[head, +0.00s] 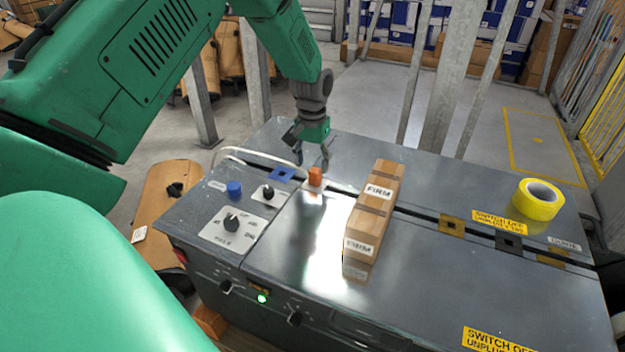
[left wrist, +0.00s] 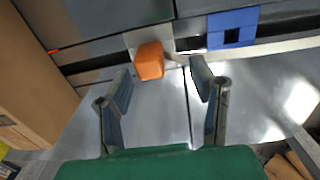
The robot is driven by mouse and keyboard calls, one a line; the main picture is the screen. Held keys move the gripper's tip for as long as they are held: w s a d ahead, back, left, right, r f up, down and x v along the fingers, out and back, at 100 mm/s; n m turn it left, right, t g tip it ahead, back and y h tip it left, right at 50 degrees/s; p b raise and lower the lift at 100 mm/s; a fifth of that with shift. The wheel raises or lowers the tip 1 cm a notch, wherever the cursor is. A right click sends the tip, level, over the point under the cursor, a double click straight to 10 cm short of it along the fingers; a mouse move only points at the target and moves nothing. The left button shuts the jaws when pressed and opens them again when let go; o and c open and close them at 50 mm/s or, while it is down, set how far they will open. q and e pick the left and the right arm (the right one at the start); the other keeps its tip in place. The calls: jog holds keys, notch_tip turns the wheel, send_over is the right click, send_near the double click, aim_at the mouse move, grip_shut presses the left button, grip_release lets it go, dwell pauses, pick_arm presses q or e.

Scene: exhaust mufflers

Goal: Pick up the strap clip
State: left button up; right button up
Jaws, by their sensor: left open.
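A small orange piece (head: 315,176), which looks like the strap clip, sits on the grey metal bench top by the dark slot. In the left wrist view the orange piece (left wrist: 149,61) lies just beyond the fingertips, between their lines and nearer the left finger. My left gripper (head: 312,164) points down over the bench, close behind the orange piece. In the left wrist view my left gripper (left wrist: 161,76) is open, with nothing between its fingers. I cannot tell whether a finger touches the piece. My right gripper is not in view.
Knobs (head: 232,221) stand at front left. Yellow tape (head: 538,200) lies far right.

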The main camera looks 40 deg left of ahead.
aim_at(315, 178)
pick_arm(q)
jog(key=shift+d+f, duration=0.1)
jog(key=shift+f, duration=0.85)
jog(key=shift+w+d+f, duration=0.1)
jog(key=shift+d+f, duration=0.15)
jog(key=shift+d+r, duration=0.2)
jog(key=shift+d, duration=0.35)
jog(key=c, duration=0.9)
jog(key=shift+a, duration=0.25)
jog(key=shift+c, duration=1.1)
jog(key=shift+a+f, duration=0.2)
jog(key=shift+a, duration=0.2)
jog(key=shift+d, duration=0.1)
